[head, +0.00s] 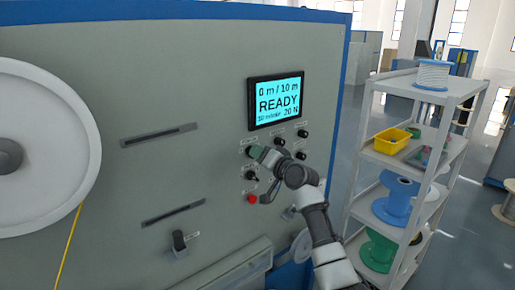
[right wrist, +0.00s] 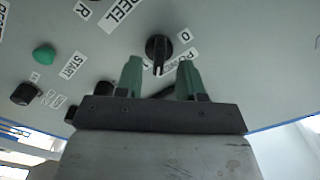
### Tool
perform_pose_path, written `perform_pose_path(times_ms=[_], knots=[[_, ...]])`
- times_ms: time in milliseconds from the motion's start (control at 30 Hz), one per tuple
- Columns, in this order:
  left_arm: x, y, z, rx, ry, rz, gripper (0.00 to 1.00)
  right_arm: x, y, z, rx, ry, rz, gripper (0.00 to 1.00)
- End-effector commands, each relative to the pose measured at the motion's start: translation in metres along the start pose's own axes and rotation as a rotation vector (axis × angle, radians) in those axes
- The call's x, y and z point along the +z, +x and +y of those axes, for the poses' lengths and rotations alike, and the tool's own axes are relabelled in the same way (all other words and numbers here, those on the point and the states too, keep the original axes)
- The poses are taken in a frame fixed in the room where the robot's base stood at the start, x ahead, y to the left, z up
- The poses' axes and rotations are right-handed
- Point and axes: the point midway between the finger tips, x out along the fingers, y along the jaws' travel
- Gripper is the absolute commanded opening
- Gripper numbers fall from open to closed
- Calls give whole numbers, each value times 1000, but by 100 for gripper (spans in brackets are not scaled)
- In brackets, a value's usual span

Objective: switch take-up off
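The machine's control panel (head: 225,190) carries several black knobs and buttons below its display. A black knob (right wrist: 158,48) with a pointer is just ahead, between and beyond the fingertips. A label beside it shows "O"; another label by it is partly hidden by a finger. My left gripper is out of view.
The display (head: 276,101) reads READY, 0 m / 10 m. A red button (head: 252,199) is below my right gripper. A green button (right wrist: 43,55) is near a START label. A large white reel (head: 45,145) is at left; a shelf rack (head: 424,100) with spools stands right.

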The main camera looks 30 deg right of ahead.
Motion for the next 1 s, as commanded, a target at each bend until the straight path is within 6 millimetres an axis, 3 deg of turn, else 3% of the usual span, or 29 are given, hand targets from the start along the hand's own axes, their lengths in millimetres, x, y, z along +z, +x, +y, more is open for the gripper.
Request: perform_pose_path(times_ms=[200, 500, 767, 1000], knots=[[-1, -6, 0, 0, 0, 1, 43, 0, 16, 0, 0, -1, 0, 38], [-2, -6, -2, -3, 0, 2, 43, 1, 17, 0, 1, -1, 0, 38], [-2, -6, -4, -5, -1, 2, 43, 1, 17, 0, 1, -1, 0, 0], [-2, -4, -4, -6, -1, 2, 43, 1, 17, 1, 1, -10, 0, 0]])
